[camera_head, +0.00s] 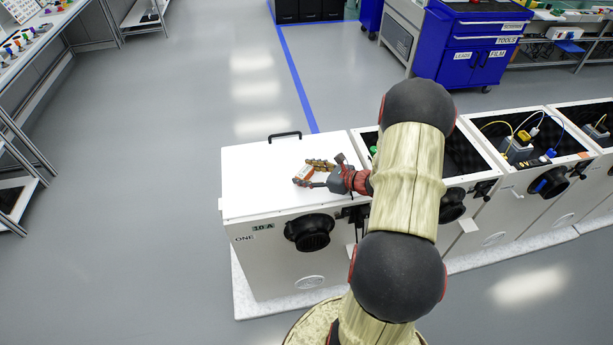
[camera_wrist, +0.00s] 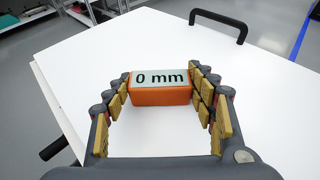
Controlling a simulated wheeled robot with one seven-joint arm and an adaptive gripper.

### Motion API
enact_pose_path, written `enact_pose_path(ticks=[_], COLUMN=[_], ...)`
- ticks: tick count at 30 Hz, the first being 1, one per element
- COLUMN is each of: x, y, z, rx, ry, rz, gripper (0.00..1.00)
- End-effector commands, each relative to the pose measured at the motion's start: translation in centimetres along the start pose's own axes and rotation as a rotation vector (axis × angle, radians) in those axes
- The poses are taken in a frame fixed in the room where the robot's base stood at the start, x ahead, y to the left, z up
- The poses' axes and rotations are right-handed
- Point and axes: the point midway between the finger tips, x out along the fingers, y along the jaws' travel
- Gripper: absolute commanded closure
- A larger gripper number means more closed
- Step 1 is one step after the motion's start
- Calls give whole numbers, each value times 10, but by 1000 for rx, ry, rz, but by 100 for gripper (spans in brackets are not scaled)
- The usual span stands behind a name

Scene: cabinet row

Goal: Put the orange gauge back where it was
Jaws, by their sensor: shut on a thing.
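The orange gauge (camera_wrist: 160,95), a small block with a pale top face reading "0 mm", is between the fingers of my gripper (camera_wrist: 161,92) in the wrist view. The fingers are shut on its left and right sides. In the head view my gripper (camera_head: 318,172) is over the white lid of the cabinet marked ONE (camera_head: 250,170). The gauge is small there and partly hidden by the fingers. I cannot tell whether its underside touches the lid.
The closed lid has a black handle (camera_head: 285,135) at its far edge. Open cabinets with dark interiors stand to the right, one holding a yellow-cabled device (camera_head: 518,148). A blue tool cart (camera_head: 465,45) stands behind. Grey floor lies open to the left.

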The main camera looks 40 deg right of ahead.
Motion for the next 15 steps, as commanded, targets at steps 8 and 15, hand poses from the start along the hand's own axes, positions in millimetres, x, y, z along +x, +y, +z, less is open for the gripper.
enact_pose_path(ticks=[8, 15], x=[0, 2], y=[0, 0], z=[0, -6], rx=[-1, 1], ry=[0, 1], rz=[-1, 0], gripper=[75, 42])
